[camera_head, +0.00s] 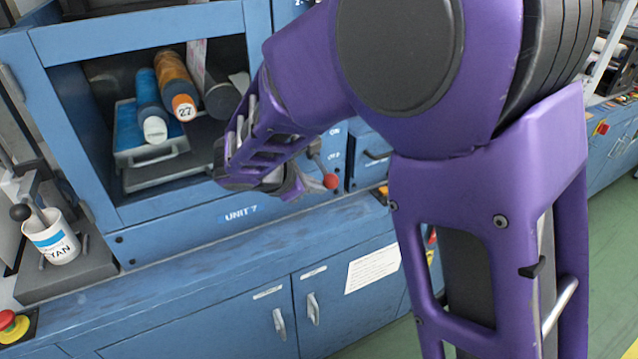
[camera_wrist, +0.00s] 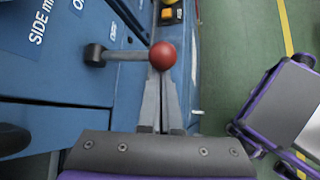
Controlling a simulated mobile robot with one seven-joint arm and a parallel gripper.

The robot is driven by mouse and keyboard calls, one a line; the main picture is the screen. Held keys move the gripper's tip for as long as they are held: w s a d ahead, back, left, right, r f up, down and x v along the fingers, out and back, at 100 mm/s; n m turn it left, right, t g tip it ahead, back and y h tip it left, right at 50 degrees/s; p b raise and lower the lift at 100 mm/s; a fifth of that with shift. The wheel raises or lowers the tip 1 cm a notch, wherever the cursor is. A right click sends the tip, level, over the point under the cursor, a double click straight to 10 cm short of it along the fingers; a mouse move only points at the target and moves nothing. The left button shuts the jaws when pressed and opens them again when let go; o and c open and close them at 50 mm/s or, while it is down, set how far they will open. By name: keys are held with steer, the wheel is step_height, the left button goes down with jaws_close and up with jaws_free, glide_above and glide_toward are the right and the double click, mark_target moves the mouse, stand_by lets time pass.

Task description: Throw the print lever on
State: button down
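The lever is a short grey rod with a red ball knob (camera_head: 331,181), on the blue machine front below the ON and OFF lettering. In the wrist view its dark hub is at left and the rod runs right to the red ball (camera_wrist: 162,56). My gripper (camera_head: 298,187) is just left of the knob in the head view. In the wrist view my gripper's fingers (camera_wrist: 161,77) are close together and look shut, with tips at the ball's lower edge. The ball partly covers the tips. I cannot tell whether they touch it.
A blue cabinet bay (camera_head: 125,200) holds blue and orange rolls on a grey tray. A CYAN cup (camera_head: 50,238) stands on the left ledge, with a red emergency button (camera_head: 12,325) in front. An orange switch (camera_wrist: 171,15) lies beyond the knob. Green floor is open at right.

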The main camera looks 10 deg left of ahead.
steer(key=shift+w+r+p, duration=0.15)
steer(key=shift+r+p, duration=0.45)
steer(key=shift+r, duration=0.7)
steer(key=shift+w+r+p, duration=0.1)
steer(key=shift+r+p, duration=0.5)
steer(key=shift+r, duration=0.65)
